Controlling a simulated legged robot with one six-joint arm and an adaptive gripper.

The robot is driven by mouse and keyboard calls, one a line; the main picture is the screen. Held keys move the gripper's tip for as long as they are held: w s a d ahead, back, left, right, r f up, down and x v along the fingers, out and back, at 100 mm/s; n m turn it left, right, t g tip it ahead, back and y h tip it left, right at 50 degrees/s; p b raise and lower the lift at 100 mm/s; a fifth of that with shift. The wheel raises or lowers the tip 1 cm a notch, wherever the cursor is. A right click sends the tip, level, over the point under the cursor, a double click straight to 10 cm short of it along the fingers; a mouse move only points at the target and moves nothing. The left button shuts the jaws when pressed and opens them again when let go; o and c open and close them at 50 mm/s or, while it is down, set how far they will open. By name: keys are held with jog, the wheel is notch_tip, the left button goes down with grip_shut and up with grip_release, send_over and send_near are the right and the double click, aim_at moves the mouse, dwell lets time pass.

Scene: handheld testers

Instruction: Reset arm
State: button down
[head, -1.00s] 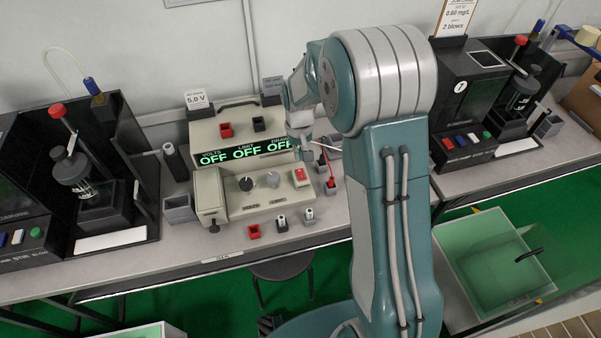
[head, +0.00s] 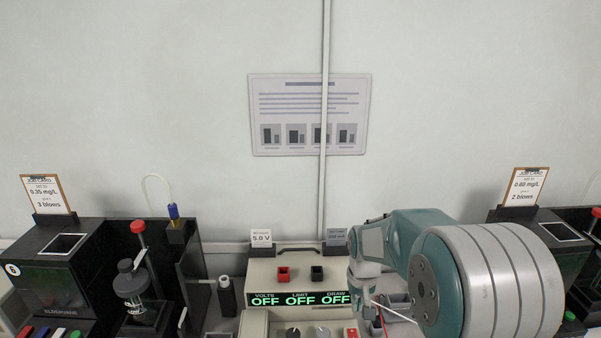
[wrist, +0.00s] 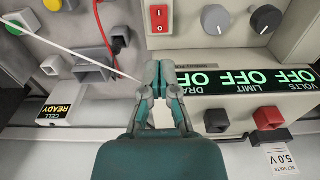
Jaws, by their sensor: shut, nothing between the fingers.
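My gripper (wrist: 160,70) is shut and empty in the wrist view. Its fingertips are over the front of the beige power supply, near the red rocker switch (wrist: 159,16). In the head view, my gripper (head: 372,326) is low in the frame, at the right end of the power supply (head: 262,268), partly cut off by the bottom edge. My arm bends in from the right and hides part of the bench. The green display (head: 301,299) reads OFF in all three fields.
A black tester with a dark cylinder (head: 133,285) stands left; another tester (head: 535,228) stands right behind my arm. In the wrist view, a thin white lead (wrist: 75,45) runs to the fingers and a red lead (wrist: 103,30) lies beside them. A poster (head: 309,114) hangs on the wall.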

jog(key=s+r+t, duration=0.2)
jog(key=s+r, duration=0.6)
jog(key=s, duration=0.4)
jog(key=s+r+t, duration=0.3)
jog(key=s+r, duration=0.5)
jog(key=s, duration=0.5)
jog(key=shift+r, duration=0.35)
